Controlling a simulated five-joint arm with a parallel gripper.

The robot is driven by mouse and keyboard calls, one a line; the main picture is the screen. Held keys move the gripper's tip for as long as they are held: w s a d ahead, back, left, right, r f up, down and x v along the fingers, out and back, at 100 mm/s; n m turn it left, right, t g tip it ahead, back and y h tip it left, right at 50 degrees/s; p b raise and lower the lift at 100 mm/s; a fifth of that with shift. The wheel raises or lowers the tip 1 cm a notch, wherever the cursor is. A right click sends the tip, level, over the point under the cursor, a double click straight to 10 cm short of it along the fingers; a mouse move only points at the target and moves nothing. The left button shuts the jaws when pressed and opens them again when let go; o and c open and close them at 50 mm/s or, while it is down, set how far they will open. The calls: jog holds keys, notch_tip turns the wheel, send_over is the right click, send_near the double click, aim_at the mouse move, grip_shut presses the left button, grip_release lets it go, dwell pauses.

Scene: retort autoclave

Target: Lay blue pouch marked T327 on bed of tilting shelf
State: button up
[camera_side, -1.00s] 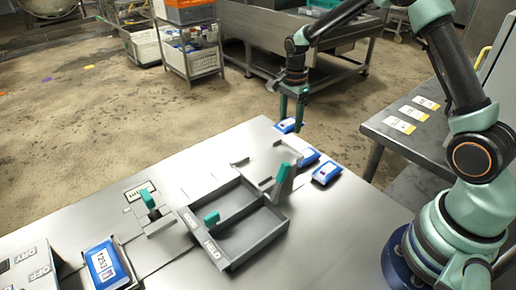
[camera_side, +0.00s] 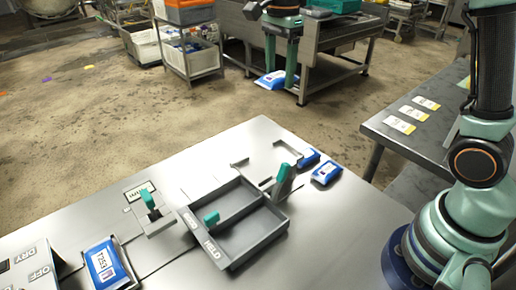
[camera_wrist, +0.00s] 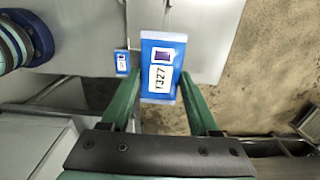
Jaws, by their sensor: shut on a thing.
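The blue pouch marked T327 (camera_wrist: 160,68) hangs between the two green fingers of my gripper (camera_wrist: 160,84) in the wrist view, its label facing the camera. In the side view my gripper (camera_side: 280,76) is high above the far edge of the table, shut on the pouch (camera_side: 270,80). The picture does not settle which fixture is the tilting shelf.
Another blue pouch (camera_side: 104,264) lies in a holder at front left. Two blue pouches (camera_side: 326,173) lie near the back right edge. A teal-knobbed lever (camera_side: 150,202) stands left. Bare metal lies between.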

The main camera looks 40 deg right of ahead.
notch_tip(320, 180, up, 2)
send_over(272, 161)
notch_tip(272, 161, down, 20)
jog(key=shift+r, duration=0.25)
dwell(0.3)
jog(key=o, duration=1.4)
jog(key=shift+f, duration=0.15)
jog(key=shift+c, duration=0.2)
